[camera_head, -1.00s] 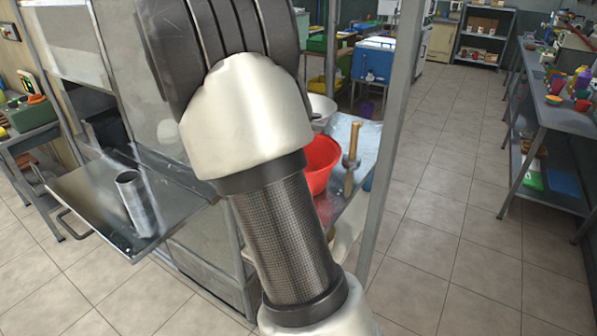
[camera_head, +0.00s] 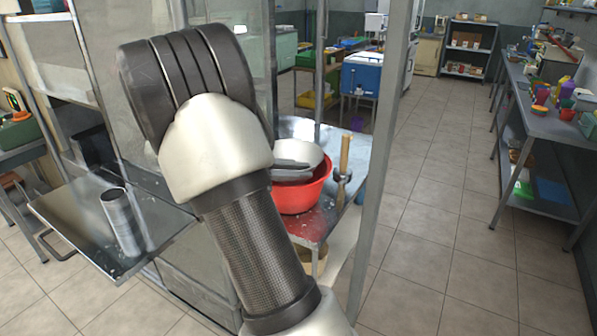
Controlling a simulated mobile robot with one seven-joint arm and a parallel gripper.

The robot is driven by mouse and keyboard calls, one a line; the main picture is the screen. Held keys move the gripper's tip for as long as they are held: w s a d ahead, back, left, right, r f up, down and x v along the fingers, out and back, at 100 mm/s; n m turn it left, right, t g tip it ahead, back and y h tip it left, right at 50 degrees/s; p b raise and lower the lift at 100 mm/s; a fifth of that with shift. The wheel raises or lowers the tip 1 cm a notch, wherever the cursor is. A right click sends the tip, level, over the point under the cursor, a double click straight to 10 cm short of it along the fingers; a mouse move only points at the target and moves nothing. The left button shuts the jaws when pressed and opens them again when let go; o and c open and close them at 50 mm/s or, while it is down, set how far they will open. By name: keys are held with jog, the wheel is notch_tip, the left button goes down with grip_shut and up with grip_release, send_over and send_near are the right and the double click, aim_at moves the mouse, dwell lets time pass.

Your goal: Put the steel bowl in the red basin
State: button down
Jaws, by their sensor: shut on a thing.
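The steel bowl (camera_head: 298,153) shows in the head view behind my arm's right edge, over the back part of the red basin (camera_head: 300,200). I cannot tell whether it rests in the basin or hangs above it. A dark area shows between the bowl and the basin's front rim. The basin sits upright on a metal table (camera_head: 357,159), its left part hidden by my arm.
A wooden-handled tool (camera_head: 344,162) stands right of the basin, near a grey metal post (camera_head: 383,170). A metal tray (camera_head: 78,220) with a steel cylinder (camera_head: 121,222) is at the left. A shelf with goods (camera_head: 540,125) lines the right. The tiled aisle is clear.

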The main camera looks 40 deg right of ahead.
jog(key=shift+f+b, duration=0.3)
jog(key=shift+f, duration=0.2)
jog(key=c, duration=1.8)
grip_release()
